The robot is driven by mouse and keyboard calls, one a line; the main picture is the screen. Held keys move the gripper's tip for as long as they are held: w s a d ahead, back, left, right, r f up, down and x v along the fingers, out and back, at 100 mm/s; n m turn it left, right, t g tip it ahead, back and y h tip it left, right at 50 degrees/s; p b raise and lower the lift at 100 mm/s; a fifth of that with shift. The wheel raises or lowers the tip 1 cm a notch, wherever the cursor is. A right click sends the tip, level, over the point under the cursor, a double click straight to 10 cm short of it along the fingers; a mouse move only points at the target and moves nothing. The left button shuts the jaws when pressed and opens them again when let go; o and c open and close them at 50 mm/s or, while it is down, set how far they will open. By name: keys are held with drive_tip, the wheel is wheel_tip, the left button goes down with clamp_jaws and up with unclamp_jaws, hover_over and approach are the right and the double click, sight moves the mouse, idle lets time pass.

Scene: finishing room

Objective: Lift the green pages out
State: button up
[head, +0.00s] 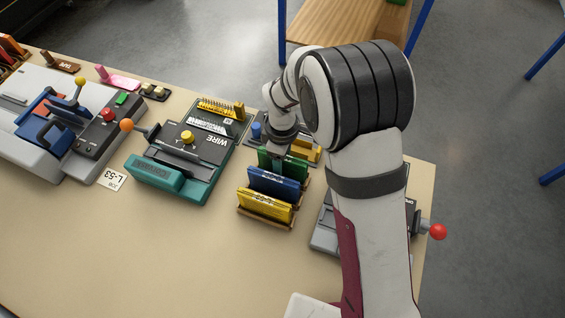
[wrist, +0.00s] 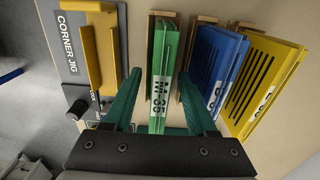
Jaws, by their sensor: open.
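The green pages (head: 284,163) stand upright in a wooden rack, behind the blue pages (head: 273,182) and the yellow pages (head: 264,205). In the wrist view the green pages (wrist: 158,108) show a white label reading M-35. My gripper (wrist: 160,76) is open, with one teal finger on each side of the green pages and gaps visible between. The right finger reaches into the space between the green and blue pages. In the head view my gripper (head: 278,150) is above the green pages, its fingers mostly hidden by my wrist.
A corner jig (wrist: 92,50) with a yellow bar lies close beside my left finger. A teal wire binding machine (head: 155,176) stands left of the rack. A grey device with a red knob (head: 438,232) is at right, partly behind my arm. The front table is clear.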

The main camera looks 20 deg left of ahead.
clamp_jaws()
drive_tip(key=shift+r, duration=0.1)
idle(0.4)
